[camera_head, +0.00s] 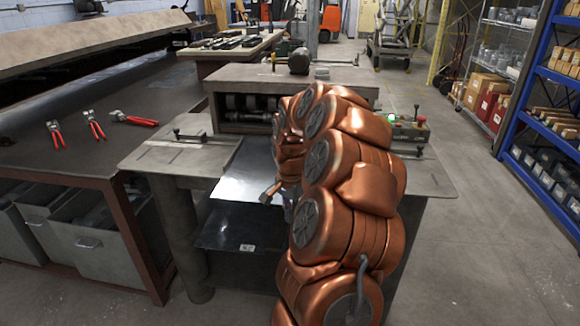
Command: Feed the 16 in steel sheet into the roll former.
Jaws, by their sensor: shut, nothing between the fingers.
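The roll former (290,78) stands in the middle, with its dark rollers (245,103) showing in the front opening. A shiny steel sheet (238,182) lies flat in front of the rollers, at about the level of the machine's table. My copper-coloured arm hides its right side and the right part of the opening. A darker sheet (222,232) with a small white label lies lower down, under the table level. My gripper (268,195) is shut and empty at the right edge of the shiny sheet, mostly hidden by my arm. I cannot tell whether it touches the sheet.
The machine's table (160,160) carries clamp-like guides on both sides. A green light (391,118) and a red button (421,119) are at the right. A dark bench (40,140) with red-handled snips stands at left. Blue shelving (545,75) lines the right, with clear floor before it.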

